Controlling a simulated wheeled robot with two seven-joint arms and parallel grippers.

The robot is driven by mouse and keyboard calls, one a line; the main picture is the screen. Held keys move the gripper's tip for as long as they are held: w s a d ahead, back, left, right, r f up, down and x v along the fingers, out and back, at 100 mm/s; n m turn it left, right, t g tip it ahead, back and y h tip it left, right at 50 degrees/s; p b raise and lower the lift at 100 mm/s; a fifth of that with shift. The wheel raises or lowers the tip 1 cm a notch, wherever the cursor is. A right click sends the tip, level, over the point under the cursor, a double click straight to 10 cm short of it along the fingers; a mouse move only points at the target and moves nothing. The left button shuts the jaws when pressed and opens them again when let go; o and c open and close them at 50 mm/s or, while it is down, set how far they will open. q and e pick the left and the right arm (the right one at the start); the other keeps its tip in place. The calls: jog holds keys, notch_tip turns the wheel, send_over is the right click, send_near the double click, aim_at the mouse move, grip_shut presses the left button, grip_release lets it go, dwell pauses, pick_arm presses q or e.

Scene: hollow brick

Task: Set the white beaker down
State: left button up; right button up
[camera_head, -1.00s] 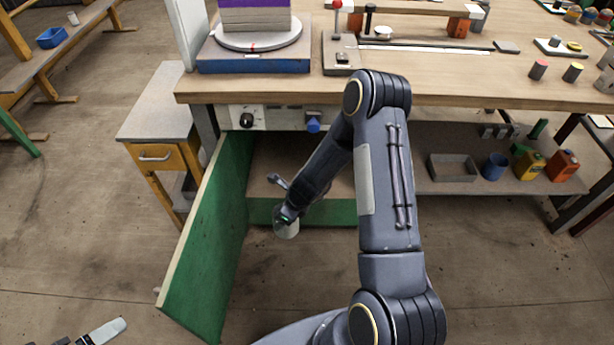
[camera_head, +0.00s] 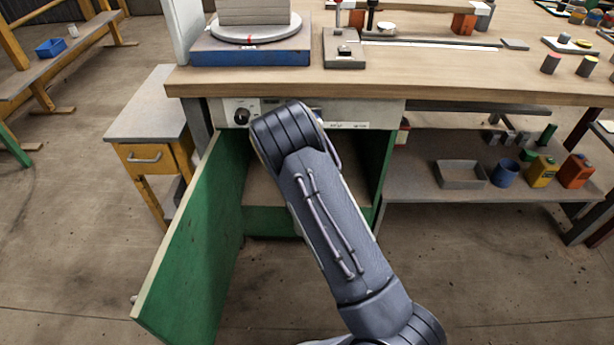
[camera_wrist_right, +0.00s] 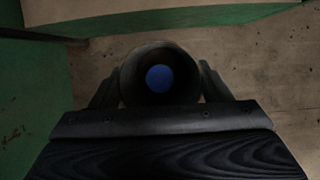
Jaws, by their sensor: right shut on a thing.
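My right gripper (camera_wrist_right: 163,85) is shut on the beaker (camera_wrist_right: 131,82), with one finger on each side. The wrist view looks into its round mouth; the wall looks dark in the shade and a blue disc shows inside. In the head view my right arm hides the gripper and nearly all of the beaker, in front of the open green cabinet under the bench. I cannot tell whether the beaker touches a surface. My left gripper is not in view.
The green cabinet door (camera_head: 195,250) stands open at the left. The cabinet's inside floor (camera_head: 262,190) looks bare where visible. The workbench (camera_head: 450,85) is above. A lower shelf (camera_head: 420,180) at right holds a grey tray (camera_head: 461,175), a blue cup (camera_head: 506,174) and cans.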

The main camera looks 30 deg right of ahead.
jog(key=w+d+b, duration=0.1)
jog(key=w+d, duration=0.2)
jog(key=w, duration=0.2)
jog(key=w+d+b, duration=0.1)
jog(key=w+d, duration=0.2)
jog(key=w, duration=0.2)
jog(key=w+d+b, duration=0.1)
jog(key=w+d, duration=0.2)
jog(key=w, duration=0.2)
jog(key=shift+w+d+f+b, duration=0.15)
jog(key=shift+f+b, duration=0.05)
jog(key=shift+b, duration=0.1)
jog(key=shift+f, duration=0.5)
jog(key=shift+f+b, duration=0.1)
jog(key=shift+b, duration=0.2)
jog(key=o, duration=1.5)
